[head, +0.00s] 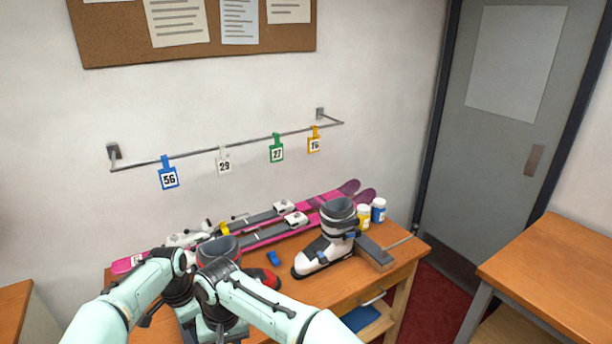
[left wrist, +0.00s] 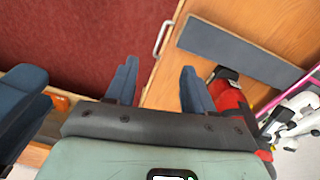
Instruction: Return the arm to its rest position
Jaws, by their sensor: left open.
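In the left wrist view the two dark fingers of my left gripper (left wrist: 156,88) stand apart with nothing between them, over the bench's front edge. In the head view both forearms fold in at the bottom centre, and my arm links mostly hide the hands. Dark blue parts at the left edge of the left wrist view look like my right gripper (left wrist: 22,105); their opening cannot be made out. A red and black boot (left wrist: 228,92) lies close to the left gripper's right finger. It also shows partly behind my arms in the head view (head: 264,277).
The wooden bench (head: 333,295) holds pink skis (head: 335,193), a white and black boot (head: 316,255), yellow and blue jars and a grey block (head: 374,252). A grey slab (left wrist: 232,50) lies near a drawer handle. Numbered tags hang from a wall rail. Red carpet (left wrist: 75,40) is clear.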

